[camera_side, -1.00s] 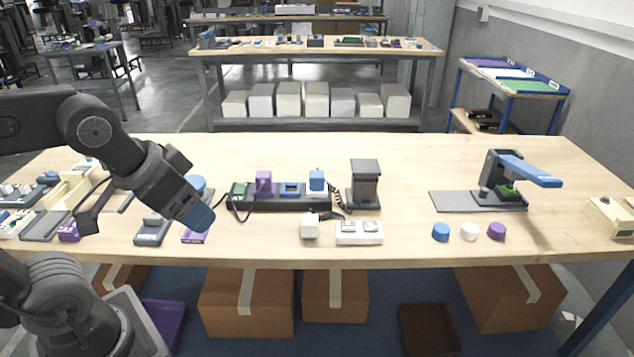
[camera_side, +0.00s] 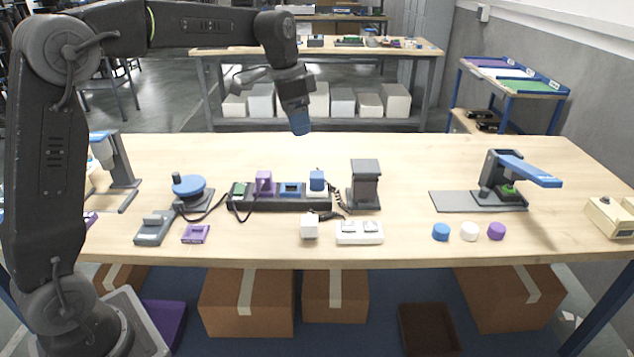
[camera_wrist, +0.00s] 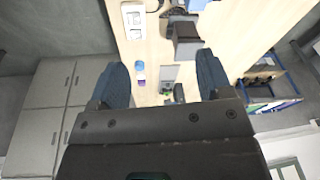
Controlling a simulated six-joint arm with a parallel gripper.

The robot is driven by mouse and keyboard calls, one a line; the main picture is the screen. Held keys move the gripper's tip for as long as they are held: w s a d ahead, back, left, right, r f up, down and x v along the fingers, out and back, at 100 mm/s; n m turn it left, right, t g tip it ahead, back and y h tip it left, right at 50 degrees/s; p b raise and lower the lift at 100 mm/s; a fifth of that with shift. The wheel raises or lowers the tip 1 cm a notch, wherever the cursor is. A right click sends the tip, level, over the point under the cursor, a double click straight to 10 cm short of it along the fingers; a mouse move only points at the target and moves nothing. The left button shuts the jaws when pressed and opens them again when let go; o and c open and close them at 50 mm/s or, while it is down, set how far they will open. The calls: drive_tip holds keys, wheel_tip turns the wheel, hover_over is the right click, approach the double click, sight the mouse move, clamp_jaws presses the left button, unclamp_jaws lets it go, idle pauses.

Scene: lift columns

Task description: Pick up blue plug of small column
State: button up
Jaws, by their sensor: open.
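A blue plug (camera_side: 317,180) sits at the right end of a dark socket strip (camera_side: 250,203), on a pale base. A coiled dark cable hangs beside it toward the small grey column (camera_side: 365,185), which stands upright just right of the strip. My gripper (camera_side: 301,124) is high above and beyond the strip, pointing down, with blue fingertips. In the wrist view my gripper (camera_wrist: 164,75) is open, and nothing is between the fingers up close. The small column (camera_wrist: 186,40) shows there between and beyond the fingers.
A purple plug (camera_side: 264,183) stands on the strip, left of the blue one. Blue, white and purple caps (camera_side: 469,232) and a blue-lever device (camera_side: 505,180) are at right.

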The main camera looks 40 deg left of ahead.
sight(318, 173)
drive_tip(key=w+a+f+m, duration=0.1)
drive_tip(key=w+f, duration=0.2)
drive_tip(key=f, duration=0.2)
drive_tip(key=w+a+f, duration=0.2)
drive_tip(key=w+f, duration=0.1)
drive_tip(key=f, duration=0.2)
drive_tip(key=w+a+f+m+g, duration=0.1)
drive_tip(key=w+f, duration=0.2)
drive_tip(key=f, duration=0.2)
drive_tip(key=shift+w+a+f+m+h, duration=0.2)
drive_tip(key=shift+a+f+m+h, duration=0.05)
drive_tip(key=shift+f+m+h, duration=0.05)
drive_tip(key=shift+w+f, duration=0.2)
drive_tip(key=shift+f, duration=1.4)
drive_tip(key=shift+w+f, duration=0.15)
drive_tip(key=shift+f, duration=1.4)
drive_tip(key=c, duration=1)
drive_tip(key=shift+o, duration=0.2)
drive_tip(key=shift+r, duration=0.1)
wheel_tip(318, 173, up, 4)
drive_tip(key=shift+f, duration=0.15)
drive_tip(key=s+a+r, duration=0.7)
drive_tip(key=a+r, duration=0.1)
drive_tip(key=a, duration=0.1)
